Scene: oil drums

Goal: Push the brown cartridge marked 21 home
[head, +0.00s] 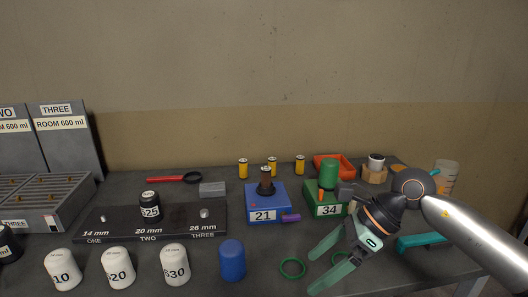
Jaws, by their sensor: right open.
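A blue block marked 21 (280,203) stands on the dark table right of the middle. A dark brownish-black piece (266,187) stands upright in its top, with a narrower dark tip. I see no number on this piece, and its lower end is hidden in the block, so I cannot tell how deep it sits. My right gripper (314,271) is open and empty, in front of and to the right of the blue block, apart from it. Its teal fingers point left. My left gripper is not in view.
A green block marked 34 (312,198) with a green cylinder (329,172) stands right of the blue block. A purple piece (291,218) lies at its front corner. A blue cylinder (232,262) and green ring (292,268) are nearer. Yellow cylinders (243,169) stand behind.

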